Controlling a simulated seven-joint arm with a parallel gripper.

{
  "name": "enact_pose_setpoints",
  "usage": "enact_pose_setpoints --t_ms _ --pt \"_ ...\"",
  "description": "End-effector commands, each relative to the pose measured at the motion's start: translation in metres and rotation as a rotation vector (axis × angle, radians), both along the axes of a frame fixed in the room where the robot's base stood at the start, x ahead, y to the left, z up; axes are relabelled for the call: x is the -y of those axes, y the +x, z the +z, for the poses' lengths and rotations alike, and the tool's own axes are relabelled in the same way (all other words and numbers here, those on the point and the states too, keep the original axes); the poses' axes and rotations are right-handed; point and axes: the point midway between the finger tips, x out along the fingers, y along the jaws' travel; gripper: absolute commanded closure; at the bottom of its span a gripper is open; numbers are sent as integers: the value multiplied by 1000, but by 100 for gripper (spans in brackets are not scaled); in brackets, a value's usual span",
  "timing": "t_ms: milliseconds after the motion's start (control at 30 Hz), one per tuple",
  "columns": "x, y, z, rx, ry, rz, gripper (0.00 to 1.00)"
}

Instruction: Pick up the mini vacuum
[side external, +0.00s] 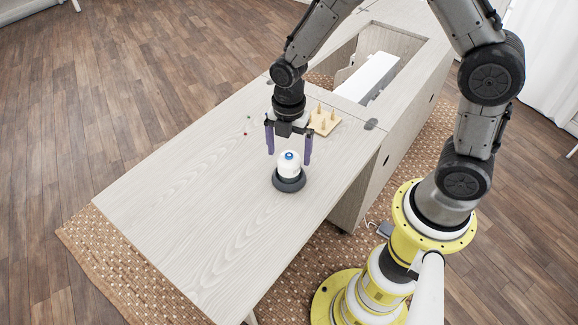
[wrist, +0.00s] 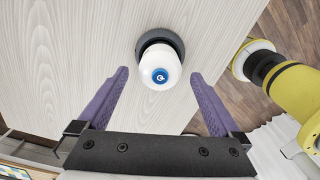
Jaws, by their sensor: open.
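The mini vacuum (side external: 289,166) is a small white dome with a blue button on a dark round base. It stands upright on the pale wooden cabinet top. It also shows in the wrist view (wrist: 158,68), beyond the fingertips and roughly centred between them. My gripper (side external: 289,158) points down above the cabinet top with its two purple fingers spread wide. In the wrist view my gripper (wrist: 158,78) is open and empty. In the side view the fingers appear on either side of the vacuum's top; I cannot tell how far above or behind it they are.
A wooden spool stand with pegs (side external: 324,121) sits behind the gripper. Tiny pins (side external: 247,133) lie to the left. Further back is a recessed opening with a white object (side external: 368,78) in it. The front left of the cabinet top (side external: 190,205) is clear.

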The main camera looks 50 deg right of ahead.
Motion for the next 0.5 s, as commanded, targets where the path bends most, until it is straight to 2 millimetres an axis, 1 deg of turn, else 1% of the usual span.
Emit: enact_pose_setpoints --t_ms 167,400,500 --pt "1 -1 -13 -4 -1 -1 0" --pt "2 0 -46 -3 -1 -1 0" --pt "2 0 -53 -2 -1 0 0"
